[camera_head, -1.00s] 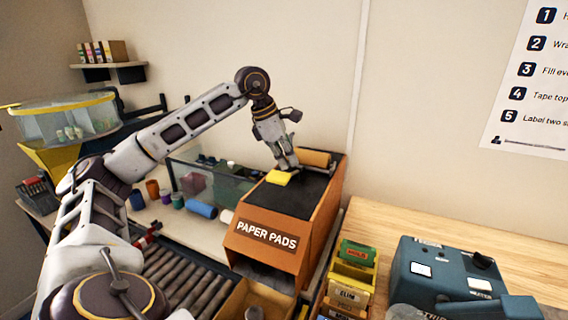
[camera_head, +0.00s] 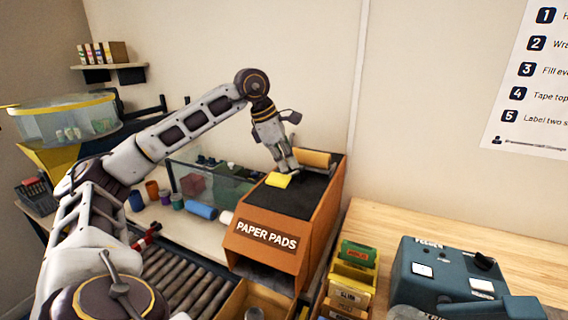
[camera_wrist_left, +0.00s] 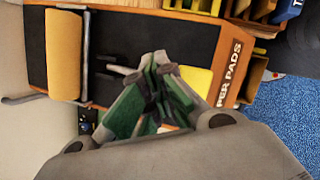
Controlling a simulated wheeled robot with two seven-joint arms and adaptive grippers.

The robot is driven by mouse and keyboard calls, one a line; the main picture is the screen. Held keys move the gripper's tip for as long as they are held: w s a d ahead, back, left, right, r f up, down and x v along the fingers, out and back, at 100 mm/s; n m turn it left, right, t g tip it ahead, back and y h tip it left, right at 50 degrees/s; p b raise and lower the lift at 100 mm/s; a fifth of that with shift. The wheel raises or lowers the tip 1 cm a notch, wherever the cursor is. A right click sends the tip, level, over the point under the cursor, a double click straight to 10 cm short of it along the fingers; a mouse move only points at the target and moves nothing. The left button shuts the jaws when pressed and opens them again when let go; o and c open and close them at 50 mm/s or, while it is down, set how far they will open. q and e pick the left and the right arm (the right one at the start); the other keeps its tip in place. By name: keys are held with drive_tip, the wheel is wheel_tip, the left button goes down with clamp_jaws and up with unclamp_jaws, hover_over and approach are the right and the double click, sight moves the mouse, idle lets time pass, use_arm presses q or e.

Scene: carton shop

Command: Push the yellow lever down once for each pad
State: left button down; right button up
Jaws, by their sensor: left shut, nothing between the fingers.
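The yellow lever (camera_head: 278,180) is a flat yellow tab on the dark top of the orange paper pads dispenser (camera_head: 318,225). It also shows in the left wrist view (camera_wrist_left: 198,84), partly hidden behind my fingers. My left gripper (camera_head: 286,168) is shut and empty, with its fingertips pointing down right by the lever. In the left wrist view my left gripper (camera_wrist_left: 160,62) overlaps the lever's edge; I cannot tell whether it touches. A brown paper roll (camera_head: 313,159) lies at the back of the dispenser top. No pad shows in the dispenser's dark front opening. My right gripper is not in view.
A roller conveyor (camera_head: 180,275) runs left of the dispenser, with an open carton (camera_head: 236,303) in front of it. Small yellow bins (camera_head: 352,275) and a blue machine (camera_head: 450,275) stand at the right. A glass-sided case (camera_head: 225,185) stands behind.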

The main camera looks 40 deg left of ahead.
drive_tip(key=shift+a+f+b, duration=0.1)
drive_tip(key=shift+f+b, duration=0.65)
drive_tip(key=shift+b, duration=0.05)
idle(1.4)
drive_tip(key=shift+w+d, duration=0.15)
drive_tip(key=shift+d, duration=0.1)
idle(2.1)
